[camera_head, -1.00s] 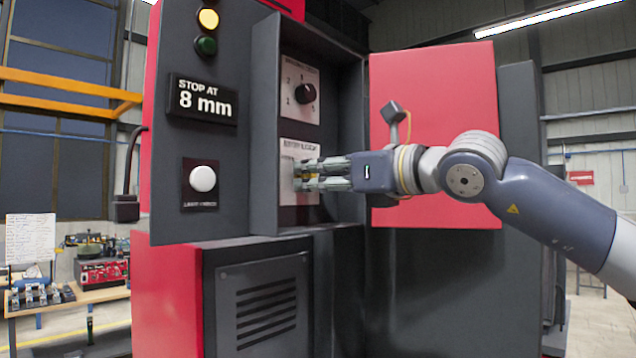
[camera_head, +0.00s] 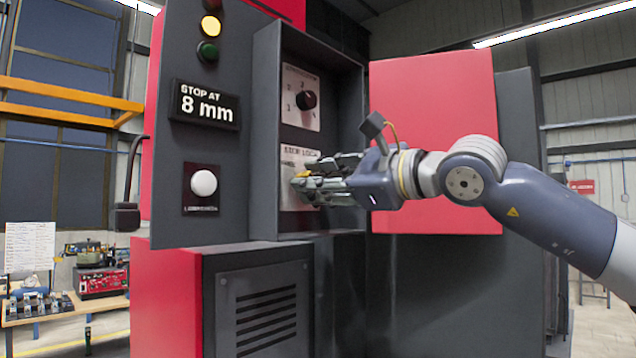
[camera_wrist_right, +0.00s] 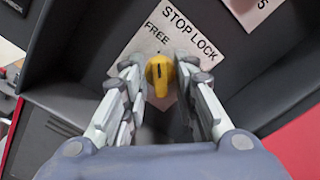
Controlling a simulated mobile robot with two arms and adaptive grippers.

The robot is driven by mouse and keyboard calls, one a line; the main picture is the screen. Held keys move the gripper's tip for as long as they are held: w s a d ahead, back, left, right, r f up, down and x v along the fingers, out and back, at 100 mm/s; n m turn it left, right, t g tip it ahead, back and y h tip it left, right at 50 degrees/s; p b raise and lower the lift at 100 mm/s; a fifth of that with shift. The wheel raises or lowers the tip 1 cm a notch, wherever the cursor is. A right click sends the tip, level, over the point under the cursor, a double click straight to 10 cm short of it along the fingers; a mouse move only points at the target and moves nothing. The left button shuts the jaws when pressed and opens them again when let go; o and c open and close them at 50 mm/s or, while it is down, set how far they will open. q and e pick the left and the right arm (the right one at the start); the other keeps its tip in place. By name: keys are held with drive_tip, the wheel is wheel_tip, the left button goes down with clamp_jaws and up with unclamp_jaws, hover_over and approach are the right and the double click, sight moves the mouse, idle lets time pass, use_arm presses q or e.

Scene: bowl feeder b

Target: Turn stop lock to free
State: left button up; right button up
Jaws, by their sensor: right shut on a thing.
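The stop lock is a yellow knob (camera_wrist_right: 160,76) on a white plate (camera_wrist_right: 193,50) lettered STOP LOCK, with the word FREE at its upper left in the right wrist view. The knob's dark mark points up in that view, towards the area by FREE. In the head view the plate (camera_head: 291,199) sits low in the recess, and the knob (camera_head: 303,174) is mostly hidden by my fingers. My right gripper (camera_head: 306,184) is shut on the knob, with one finger on each side in the right wrist view (camera_wrist_right: 160,88). My left gripper is out of view.
A black dial (camera_head: 306,99) sits above on its own plate. The recess wall (camera_head: 265,150) stands left of my gripper. A red door panel (camera_head: 435,120) is behind my arm. A white button (camera_head: 204,183) and an 8 mm sign (camera_head: 207,104) are on the left panel.

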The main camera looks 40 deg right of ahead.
idle(0.5)
drive_tip(key=o, duration=0.7)
drive_tip(key=shift+s, duration=0.1)
drive_tip(key=shift+s+d, duration=0.15)
drive_tip(key=shift+s, duration=1.85)
drive_tip(key=shift+s+d, duration=0.2)
drive_tip(key=shift+s, duration=1.75)
drive_tip(key=shift+s+d, duration=0.15)
drive_tip(key=shift+s, duration=1.85)
